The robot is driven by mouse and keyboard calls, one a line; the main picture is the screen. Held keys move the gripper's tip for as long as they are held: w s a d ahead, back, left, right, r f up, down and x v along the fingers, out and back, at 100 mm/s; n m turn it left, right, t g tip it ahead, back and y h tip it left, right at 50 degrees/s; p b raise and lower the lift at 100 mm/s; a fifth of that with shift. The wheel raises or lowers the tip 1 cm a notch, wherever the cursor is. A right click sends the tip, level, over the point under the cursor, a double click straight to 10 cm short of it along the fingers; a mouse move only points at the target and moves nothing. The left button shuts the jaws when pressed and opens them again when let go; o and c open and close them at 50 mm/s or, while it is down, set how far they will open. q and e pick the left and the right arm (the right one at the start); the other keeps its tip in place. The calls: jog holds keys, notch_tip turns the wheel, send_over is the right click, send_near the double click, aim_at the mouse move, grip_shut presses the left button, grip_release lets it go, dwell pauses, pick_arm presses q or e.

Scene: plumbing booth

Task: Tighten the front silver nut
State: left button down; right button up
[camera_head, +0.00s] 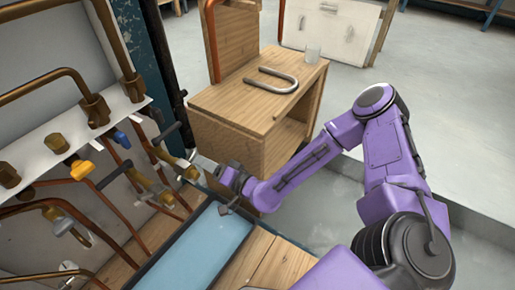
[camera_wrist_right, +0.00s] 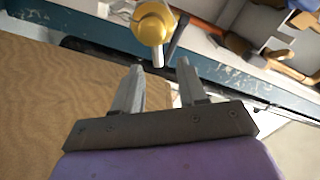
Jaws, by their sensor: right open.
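My right gripper (camera_head: 207,168) reaches in from the right to the pipe wall in the head view. In the right wrist view its two fingers (camera_wrist_right: 159,70) are open, with nothing clamped between them. A round brass fitting (camera_wrist_right: 153,20) with a short silver end (camera_wrist_right: 157,55) lies just beyond the fingertips, roughly in line with the gap. In the head view a brass and silver fitting (camera_head: 191,175) shows close to the fingertips, partly hidden by them. I cannot tell for certain which part is the front silver nut. My left gripper is not in view.
Copper pipes and valves, one with a yellow handle (camera_head: 81,169), line the left wall. A light blue panel (camera_head: 196,250) lies below the gripper. Grey floor is free at right.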

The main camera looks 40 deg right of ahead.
jog(key=s+r+g+h+p, duration=0.1)
jog(key=s+g+h+p, duration=0.3)
jog(key=s+g+p, duration=0.6)
jog(key=s+d+p, duration=0.1)
jog(key=s+p, duration=1)
jog(key=shift+s+r+g+p, duration=0.4)
